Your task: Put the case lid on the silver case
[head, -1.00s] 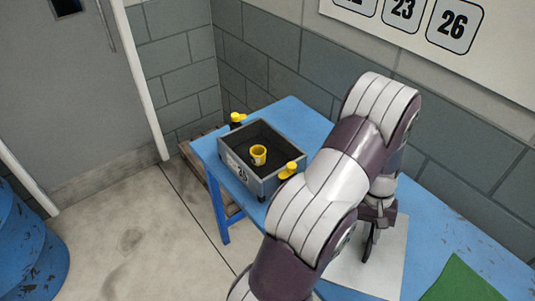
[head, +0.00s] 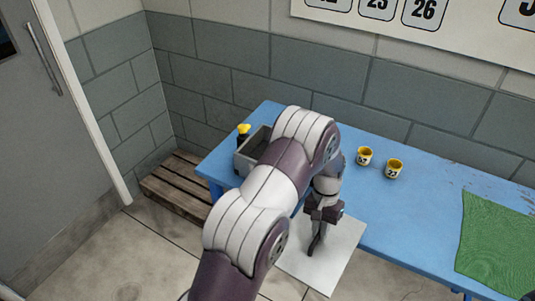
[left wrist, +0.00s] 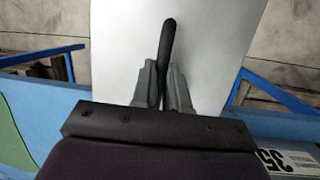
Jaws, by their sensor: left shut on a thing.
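The silver case (head: 247,158) is an open grey box on the blue table's left end in the head view. My left arm hides most of it, including its inside. A yellow-topped black clamp (head: 243,129) shows at its far left corner. The case lid (head: 340,262) is a flat pale plate with a black upright handle. My left gripper (head: 317,246) is shut on that handle, pointing down. The lid is right of and nearer than the case, apart from it, over the table's front edge. The left wrist view shows the fingers on the handle (left wrist: 167,50).
A green mat (head: 500,240) lies at the right. A wooden pallet (head: 178,188) is on the floor at left, by the wall. A label reading 35 (left wrist: 280,158) shows in the wrist view.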

